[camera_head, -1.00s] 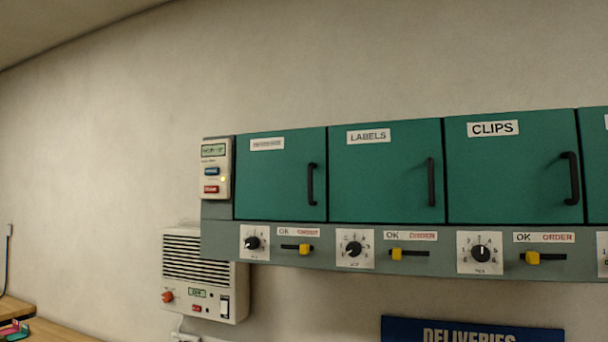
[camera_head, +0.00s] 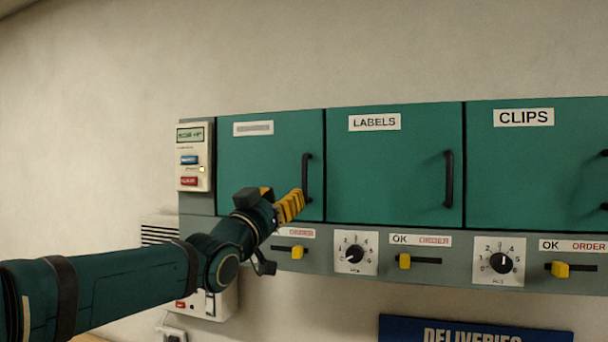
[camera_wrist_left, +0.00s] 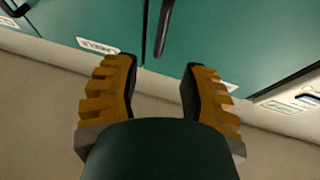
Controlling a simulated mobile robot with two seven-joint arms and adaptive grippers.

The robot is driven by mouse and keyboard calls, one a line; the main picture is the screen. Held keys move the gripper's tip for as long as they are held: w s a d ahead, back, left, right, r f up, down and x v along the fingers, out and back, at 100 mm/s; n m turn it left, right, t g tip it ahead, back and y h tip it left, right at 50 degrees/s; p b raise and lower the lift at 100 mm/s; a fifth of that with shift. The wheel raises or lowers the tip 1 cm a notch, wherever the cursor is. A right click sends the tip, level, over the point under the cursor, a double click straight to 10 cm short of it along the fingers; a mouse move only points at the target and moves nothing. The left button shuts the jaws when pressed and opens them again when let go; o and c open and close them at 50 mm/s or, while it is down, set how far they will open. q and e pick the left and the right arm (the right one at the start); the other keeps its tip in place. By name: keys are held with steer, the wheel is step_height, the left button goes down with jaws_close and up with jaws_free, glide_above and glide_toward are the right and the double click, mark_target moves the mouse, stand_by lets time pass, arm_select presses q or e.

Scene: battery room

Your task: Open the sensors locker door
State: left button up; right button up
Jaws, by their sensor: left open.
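A row of green locker doors hangs on the wall. The leftmost door (camera_head: 262,165) is shut; its label (camera_head: 253,128) is too blurred to read, and no label I can read says sensors. Its black vertical handle (camera_head: 306,178) is at its right side, the lower end partly hidden by my gripper. My left gripper (camera_head: 292,204) is open, its yellow fingers at the handle's lower part. In the left wrist view the handle (camera_wrist_left: 163,28) lies ahead, between the two open fingertips (camera_wrist_left: 160,72) and apart from them. My right gripper does not show.
The LABELS door (camera_head: 394,170) and CLIPS door (camera_head: 535,165) are shut to the right. A control panel (camera_head: 194,157) is at the left. Dials and yellow sliders (camera_head: 405,261) line the strip below. A blue DELIVERIES sign (camera_head: 475,330) is lower down.

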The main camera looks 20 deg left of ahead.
mark_target(303, 178)
arm_select(q)
steer(key=p+x, duration=0.2)
steer(key=x, duration=0.8)
steer(key=shift+f+p, duration=0.1)
steer(key=shift+p, duration=0.25)
jaws_close()
